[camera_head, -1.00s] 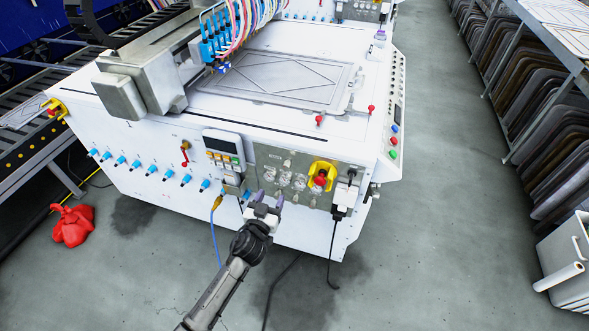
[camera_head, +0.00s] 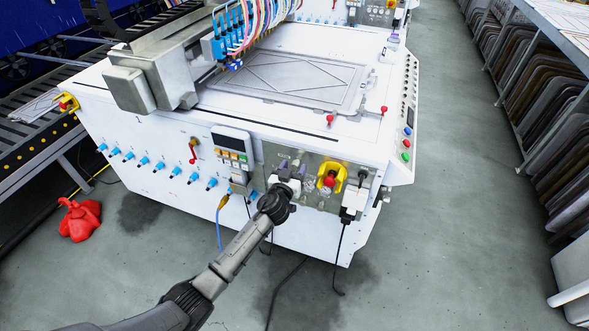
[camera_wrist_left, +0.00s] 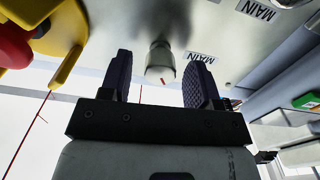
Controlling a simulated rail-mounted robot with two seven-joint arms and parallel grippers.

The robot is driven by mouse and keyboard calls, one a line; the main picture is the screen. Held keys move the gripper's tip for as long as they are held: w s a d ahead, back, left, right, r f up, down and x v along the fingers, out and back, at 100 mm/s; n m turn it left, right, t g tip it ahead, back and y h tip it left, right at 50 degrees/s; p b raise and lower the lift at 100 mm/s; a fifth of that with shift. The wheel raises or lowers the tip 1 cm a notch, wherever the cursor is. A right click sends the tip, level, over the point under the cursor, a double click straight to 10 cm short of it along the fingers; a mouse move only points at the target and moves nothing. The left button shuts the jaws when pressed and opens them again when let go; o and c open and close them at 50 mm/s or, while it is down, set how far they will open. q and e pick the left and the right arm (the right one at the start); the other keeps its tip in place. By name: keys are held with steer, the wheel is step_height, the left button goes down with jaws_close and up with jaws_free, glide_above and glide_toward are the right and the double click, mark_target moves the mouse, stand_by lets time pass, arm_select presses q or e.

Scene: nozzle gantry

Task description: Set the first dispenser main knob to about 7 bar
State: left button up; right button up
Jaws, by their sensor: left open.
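The machine's front control panel (camera_head: 354,166) carries gauges (camera_head: 311,186), knobs and a red button on a yellow mount. My left gripper (camera_head: 291,168) is in front of the panel's left part and covers some of its gauges and knobs. In the left wrist view, a pale cylindrical knob (camera_wrist_left: 160,60) shows between the two dark fingertips, with a gap on each side. The fingers of my left gripper (camera_wrist_left: 159,80) are open. An upside-down MAIN label (camera_wrist_left: 203,58) is beside this knob and another MAIN label is further right. No dial reading is legible. My right gripper is not visible.
The red button (camera_head: 329,181) on its yellow mount is just right of the gripper. A keypad unit (camera_head: 231,148) is to the left. A black plug and cable (camera_head: 352,199) hang right of the panel.

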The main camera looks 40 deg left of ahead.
arm_select(q)
steer(key=shift+w+a, duration=0.2)
steer(key=shift+w, duration=0.25)
steer(key=c, duration=0.9)
